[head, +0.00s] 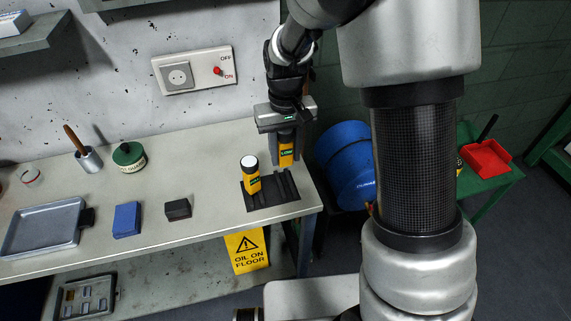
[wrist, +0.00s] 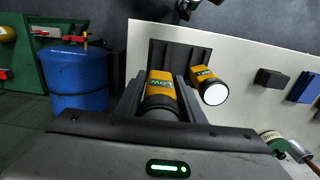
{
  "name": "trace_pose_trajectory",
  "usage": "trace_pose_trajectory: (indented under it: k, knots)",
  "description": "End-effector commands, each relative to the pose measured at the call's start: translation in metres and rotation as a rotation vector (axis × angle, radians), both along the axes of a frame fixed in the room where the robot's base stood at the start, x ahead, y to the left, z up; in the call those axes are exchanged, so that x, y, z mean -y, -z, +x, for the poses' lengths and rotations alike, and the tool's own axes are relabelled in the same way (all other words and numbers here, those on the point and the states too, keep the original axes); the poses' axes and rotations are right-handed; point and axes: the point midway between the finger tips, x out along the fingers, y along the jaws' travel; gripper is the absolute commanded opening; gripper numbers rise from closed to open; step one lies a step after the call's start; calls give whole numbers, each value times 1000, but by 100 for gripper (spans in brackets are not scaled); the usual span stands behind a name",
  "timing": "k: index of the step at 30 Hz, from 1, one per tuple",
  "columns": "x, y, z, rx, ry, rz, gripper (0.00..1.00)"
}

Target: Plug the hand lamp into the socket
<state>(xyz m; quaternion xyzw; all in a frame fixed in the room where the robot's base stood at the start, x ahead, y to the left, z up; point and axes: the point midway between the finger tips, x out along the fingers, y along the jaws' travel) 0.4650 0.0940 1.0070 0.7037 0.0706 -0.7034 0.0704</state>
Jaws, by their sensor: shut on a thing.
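Two yellow-and-black hand lamps are at the right end of the workbench. One lamp (head: 287,153) is between the fingers of my gripper (head: 286,160), which is shut on it from above; its label seems to read LOW. The held lamp (wrist: 161,82) also shows in the wrist view. I cannot tell whether it touches the black tray (head: 264,198) below. The other lamp (head: 251,180) stands in the tray to the left, its white lens up. The wall socket (head: 179,76) is on a pale plate with a red switch (head: 217,71) marked ON and OFF.
A black block (head: 178,209), a blue block (head: 127,220), a grey metal tray (head: 42,228), a green tin (head: 129,156) and a cup with a brush (head: 88,158) stand on the bench. A blue drum (head: 346,165) is beyond its right end. The bench below the socket is mostly clear.

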Motion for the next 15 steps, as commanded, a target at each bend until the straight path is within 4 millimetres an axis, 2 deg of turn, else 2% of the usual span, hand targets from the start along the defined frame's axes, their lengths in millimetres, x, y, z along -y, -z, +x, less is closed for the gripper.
trace_pose_trajectory:
  k: [1,5,15]
  knots:
    - [0,-8,1,3,0,1,15]
    - [0,-17,0,1,0,0,15]
    - [0,-18,0,0,0,0,15]
